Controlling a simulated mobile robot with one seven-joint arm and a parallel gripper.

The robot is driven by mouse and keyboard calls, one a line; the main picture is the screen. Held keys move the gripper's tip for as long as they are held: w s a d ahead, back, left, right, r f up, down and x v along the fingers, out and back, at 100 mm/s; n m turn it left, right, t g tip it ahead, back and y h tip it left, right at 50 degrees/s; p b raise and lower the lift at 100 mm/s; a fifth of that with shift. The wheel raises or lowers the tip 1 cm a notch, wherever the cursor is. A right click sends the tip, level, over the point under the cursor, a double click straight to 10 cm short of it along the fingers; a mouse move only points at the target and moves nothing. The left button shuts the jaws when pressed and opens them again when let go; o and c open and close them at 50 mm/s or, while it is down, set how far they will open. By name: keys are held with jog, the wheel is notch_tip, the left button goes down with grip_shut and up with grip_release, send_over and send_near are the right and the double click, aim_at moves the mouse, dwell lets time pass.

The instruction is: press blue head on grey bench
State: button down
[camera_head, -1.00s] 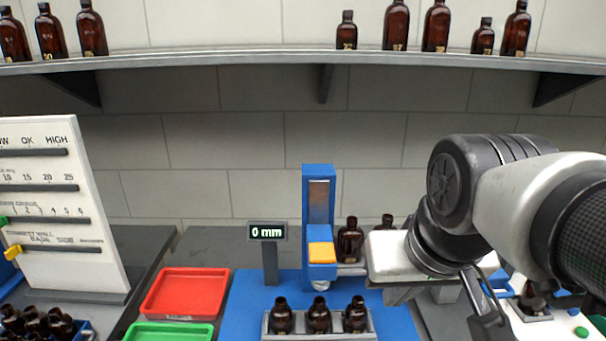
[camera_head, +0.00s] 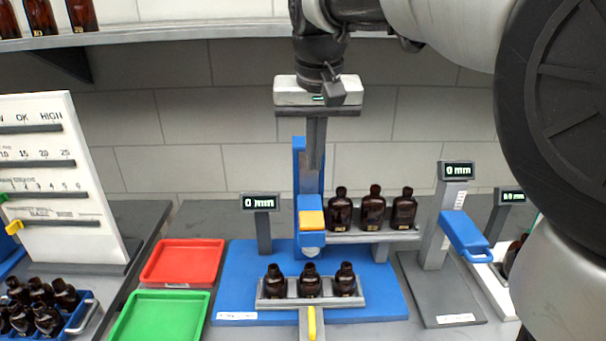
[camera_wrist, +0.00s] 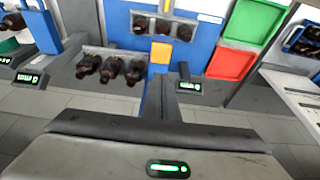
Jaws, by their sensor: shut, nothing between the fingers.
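My gripper (camera_head: 315,166) is shut and empty, pointing down in front of the blue post, above a blue head (camera_head: 312,226) with an orange top pad (camera_head: 312,220). The pad also shows in the wrist view (camera_wrist: 162,55), just beyond my fingertips (camera_wrist: 160,82). A gap shows between fingers and pad in the head view. This head stands on a blue base plate (camera_head: 235,280). A second blue head (camera_head: 464,236) sits on a grey column over a grey plate (camera_head: 450,292) at the right. The grey bench (camera_head: 205,222) lies under both.
Small amber bottles stand in a front rack (camera_head: 310,303) and on a rear rail (camera_head: 373,237). A display (camera_head: 260,202) reads 0 mm. Red (camera_head: 183,262) and green (camera_head: 160,318) trays lie left. A shelf (camera_head: 160,37) with bottles overhangs behind.

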send_near(313, 225)
jog(key=w+f, duration=0.4)
jog(key=shift+f, duration=0.95)
notch_tip(313, 225, down, 6)
jog(key=b, duration=0.4)
jog(key=shift+f, duration=0.2)
jog(key=shift+s+r, duration=0.1)
jog(key=shift+s, duration=0.05)
